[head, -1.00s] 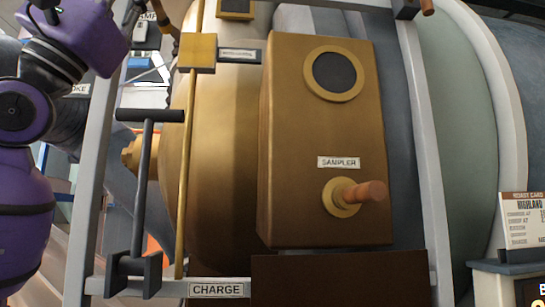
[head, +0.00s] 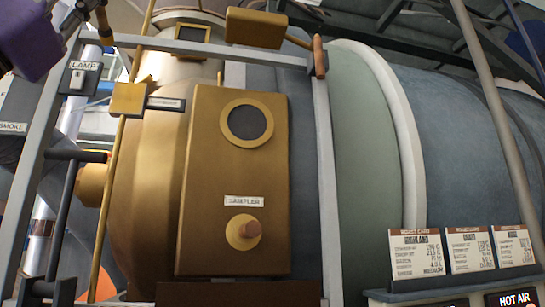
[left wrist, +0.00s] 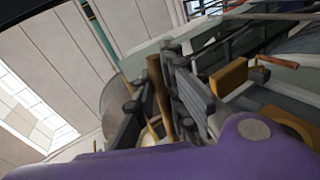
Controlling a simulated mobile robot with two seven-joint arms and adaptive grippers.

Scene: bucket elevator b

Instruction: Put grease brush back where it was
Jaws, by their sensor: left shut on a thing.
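In the left wrist view my left gripper (left wrist: 165,88) is shut on a brown wooden handle (left wrist: 159,98), which stands between its dark fingers and looks like the grease brush. The brush's bristle end cannot be made out there. No empty brush holder can be made out clearly. My right gripper is in neither view.
A brass drum machine with a sampler box (head: 232,180) fills the head view's middle, behind a grey frame (head: 322,170). A gold box (head: 256,28) with a wooden handle (head: 319,57) is at the top. Roast cards (head: 415,252) stand lower right. A lamp switch (head: 80,80) is at left.

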